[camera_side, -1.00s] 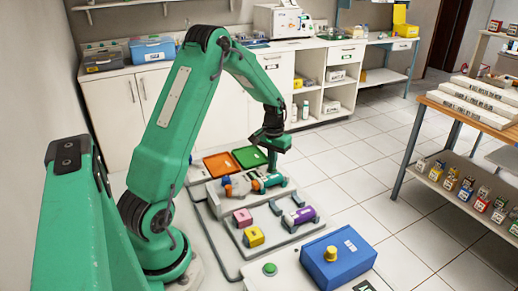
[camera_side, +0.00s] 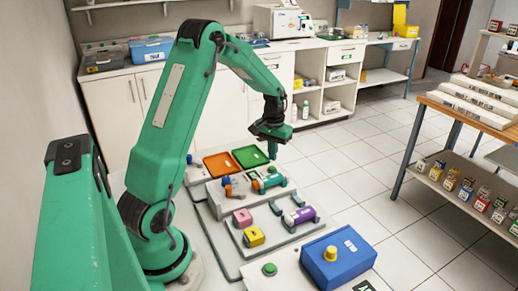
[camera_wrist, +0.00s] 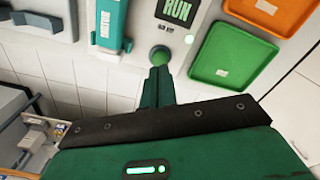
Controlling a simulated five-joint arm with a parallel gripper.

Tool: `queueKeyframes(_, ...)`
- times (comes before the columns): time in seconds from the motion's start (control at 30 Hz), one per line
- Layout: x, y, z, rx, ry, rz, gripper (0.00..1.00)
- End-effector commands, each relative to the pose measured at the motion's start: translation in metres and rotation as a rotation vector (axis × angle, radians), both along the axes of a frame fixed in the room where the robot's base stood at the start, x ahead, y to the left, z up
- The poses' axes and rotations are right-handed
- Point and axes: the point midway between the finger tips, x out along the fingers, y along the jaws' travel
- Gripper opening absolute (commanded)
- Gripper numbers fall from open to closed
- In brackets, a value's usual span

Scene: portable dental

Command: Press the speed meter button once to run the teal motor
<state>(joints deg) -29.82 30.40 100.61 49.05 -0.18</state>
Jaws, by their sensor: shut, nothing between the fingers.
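The teal motor (camera_wrist: 111,30) lies to the left of the display, held on a white base. In the side view, my gripper (camera_side: 273,158) points down above the teal motor (camera_side: 268,183); the button cannot be made out there.
A green tray (camera_side: 250,157) and an orange tray (camera_side: 221,164) lie behind the motor. A blue box (camera_side: 338,257) with a yellow knob is nearer.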

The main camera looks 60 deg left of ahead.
Motion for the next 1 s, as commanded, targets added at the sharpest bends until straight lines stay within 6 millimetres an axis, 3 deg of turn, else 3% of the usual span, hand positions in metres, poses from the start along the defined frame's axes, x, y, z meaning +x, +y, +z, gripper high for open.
queueKeyframes(0.6,0.000,0.000,0.034,0.001,-0.002,0.000,0.00)
queueKeyframes(1.0,0.000,0.000,0.036,0.000,-0.001,0.000,0.00)
